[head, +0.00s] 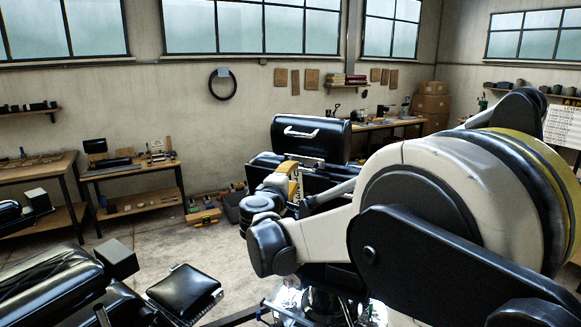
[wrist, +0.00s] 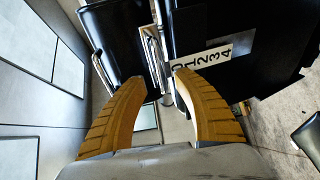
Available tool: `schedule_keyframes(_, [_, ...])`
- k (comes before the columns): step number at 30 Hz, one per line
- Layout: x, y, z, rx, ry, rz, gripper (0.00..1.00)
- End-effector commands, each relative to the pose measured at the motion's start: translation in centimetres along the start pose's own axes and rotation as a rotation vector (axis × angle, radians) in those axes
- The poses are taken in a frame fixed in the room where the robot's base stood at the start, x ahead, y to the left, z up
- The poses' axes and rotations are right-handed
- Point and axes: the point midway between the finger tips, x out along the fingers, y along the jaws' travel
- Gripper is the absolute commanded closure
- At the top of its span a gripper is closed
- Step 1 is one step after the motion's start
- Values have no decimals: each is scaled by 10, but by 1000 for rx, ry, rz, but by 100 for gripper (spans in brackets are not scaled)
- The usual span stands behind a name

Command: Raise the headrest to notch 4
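The black padded headrest (head: 315,139) with a silver handle (head: 300,133) stands above the black chair back (head: 335,180) in the head view. In the wrist view, which is turned sideways, the headrest (wrist: 118,42) is on the left and the chair back (wrist: 210,25) on the right. Silver metalwork (wrist: 155,50) shows between them. A white scale plate (wrist: 203,62) reads 0 to 4; I cannot tell which notch is set. My gripper (wrist: 166,86) has yellow fingers, apart and empty, pointing at the gap. It also shows in the head view (head: 287,172), just below the headrest.
My arm covers much of the right of the head view. A black padded chair part (head: 60,287) and a footrest-like pad (head: 185,290) are at lower left. Workbenches (head: 130,180) line the back wall. Open floor (head: 175,230) lies between them.

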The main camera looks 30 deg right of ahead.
Motion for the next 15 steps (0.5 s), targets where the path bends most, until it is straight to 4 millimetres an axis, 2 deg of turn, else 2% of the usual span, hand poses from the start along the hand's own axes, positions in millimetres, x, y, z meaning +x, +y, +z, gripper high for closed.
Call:
schedule_keyframes(3, [25, 0, 1, 0, -3, 0, 64])
schedule_keyframes(7, [46, 0, 1, 0, -2, -1, 64])
schedule_keyframes(15, [64, 0, 0, 1, 0, -1, 64])
